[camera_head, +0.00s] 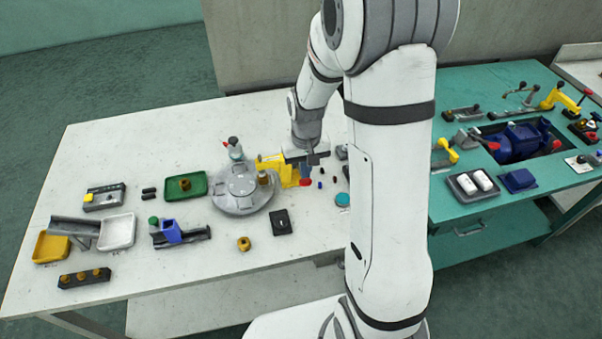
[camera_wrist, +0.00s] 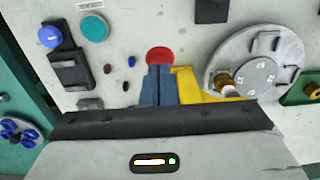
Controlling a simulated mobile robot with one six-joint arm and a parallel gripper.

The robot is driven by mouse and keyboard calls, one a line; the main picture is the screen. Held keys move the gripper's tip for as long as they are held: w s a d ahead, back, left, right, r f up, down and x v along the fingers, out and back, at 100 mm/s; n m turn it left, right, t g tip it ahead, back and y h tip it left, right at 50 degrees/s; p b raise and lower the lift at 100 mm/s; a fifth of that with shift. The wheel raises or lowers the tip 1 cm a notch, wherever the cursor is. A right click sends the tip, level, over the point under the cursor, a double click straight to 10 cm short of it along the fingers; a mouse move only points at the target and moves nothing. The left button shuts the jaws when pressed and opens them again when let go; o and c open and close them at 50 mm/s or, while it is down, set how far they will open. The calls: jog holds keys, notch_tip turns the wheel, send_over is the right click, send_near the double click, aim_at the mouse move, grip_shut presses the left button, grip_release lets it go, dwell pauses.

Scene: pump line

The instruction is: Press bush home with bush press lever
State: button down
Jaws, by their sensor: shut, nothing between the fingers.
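The bush press is a yellow frame (camera_head: 285,172) at the right side of the grey round turntable (camera_head: 232,202). Its lever ends in a red knob (camera_head: 305,183), also seen in the wrist view (camera_wrist: 159,55). A brass bush (camera_head: 263,178) stands on the turntable beside the press; the wrist view shows it (camera_wrist: 224,81) near the yellow frame (camera_wrist: 195,84). My gripper (camera_wrist: 157,69) is shut and empty. Its blue-grey fingertips overlap the near edge of the red knob in the wrist view; I cannot tell whether they touch it.
A green tray (camera_head: 200,187) with a brass part lies left of the turntable. A black plate (camera_head: 281,222) and a loose brass ring (camera_head: 243,243) lie in front. Small dark and blue pegs (camera_wrist: 131,62) lie near the knob. The front right of the white table is partly hidden by my arm.

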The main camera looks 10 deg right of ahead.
aim_at(306, 181)
jog(key=shift+f+b, duration=1.05)
jog(key=shift+f, duration=0.05)
dwell(0.8)
jog(key=shift+s+f+b, duration=0.35)
jog(key=shift+f+b, duration=0.55)
jog(key=shift+b, duration=0.05)
dwell(2.6)
jog(key=shift+r, duration=0.1)
dwell(0.4)
jog(key=shift+r+p, duration=0.45)
jog(key=shift+r, duration=0.1)
jog(key=shift+r+p, duration=0.4)
jog(key=shift+r, duration=0.2)
jog(key=shift+w+r, duration=0.1)
jog(key=shift+w+r+p, duration=0.2)
jog(key=shift+r+p, duration=0.2)
jog(key=shift+r, duration=0.15)
jog(key=shift+r+p, duration=1.7)
jog(key=shift+r, duration=0.75)
